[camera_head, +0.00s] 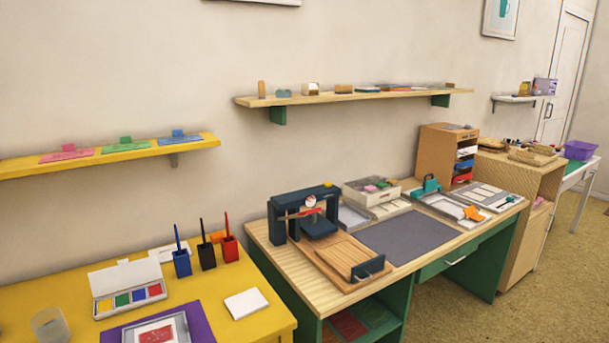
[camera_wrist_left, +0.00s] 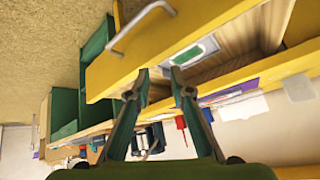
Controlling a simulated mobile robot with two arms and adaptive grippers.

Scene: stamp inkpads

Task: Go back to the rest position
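My left gripper (camera_wrist_left: 159,75) shows in the left wrist view with its two fingers apart and nothing held between them. Beyond the fingertips is an open drawer with a yellow front (camera_wrist_left: 120,60) and a silver handle (camera_wrist_left: 140,25). A flat green and white item (camera_wrist_left: 194,51) lies inside the drawer. I cannot tell whether the fingertips touch the drawer. Neither gripper shows in the head view, and my right gripper is in no view.
In the head view, a yellow table (camera_head: 200,325) holds a paint-colour case (camera_head: 127,290), several pen cups and a purple mat (camera_head: 198,325). A wooden desk (camera_head: 262,240) with a press (camera_head: 303,213) stands to its right. Shelves line the wall; floor (camera_head: 440,315) shows at lower right.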

